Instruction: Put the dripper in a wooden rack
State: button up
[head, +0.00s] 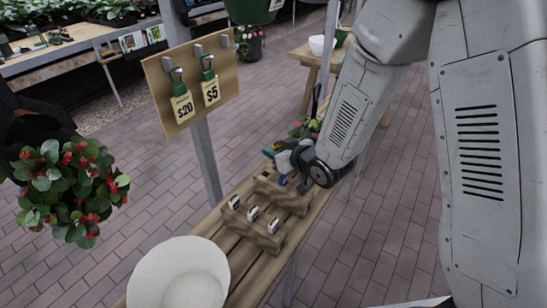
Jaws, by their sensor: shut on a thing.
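My gripper (287,160) is at the end of the grey arm, low over the far end of a slatted wooden bench. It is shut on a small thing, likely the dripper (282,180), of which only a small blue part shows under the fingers. A wooden rack (285,197) lies just below the gripper. Whether the held thing touches it cannot be told. A second wooden rack (264,238) lies nearer, with 3 small white-and-dark pieces (252,214) standing in it. My arm hides part of the bench's far end.
A white bowl (180,275) stands at the bench's near end. A board (190,84) with price-tagged green tools hangs on a metal post (206,150) left of the gripper. A red-flowered plant (65,190) hangs at left. A wooden table (318,62) stands behind.

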jog(key=shift+s+a+f, duration=0.15)
jog(key=shift+a+f, duration=0.05)
jog(key=shift+f, duration=0.45)
jog(key=shift+s+a+f, duration=0.1)
jog(key=shift+a+f, duration=0.05)
jog(key=shift+f, duration=0.5)
jog(key=w+a, duration=0.2)
jog(key=a, duration=0.1)
jog(key=shift+w+f, duration=0.2)
jog(key=shift+f, duration=0.5)
jog(key=shift+s, duration=0.1)
jog(key=shift+f, duration=0.15)
jog(key=shift+f, duration=1.25)
jog(key=shift+f, duration=0.15)
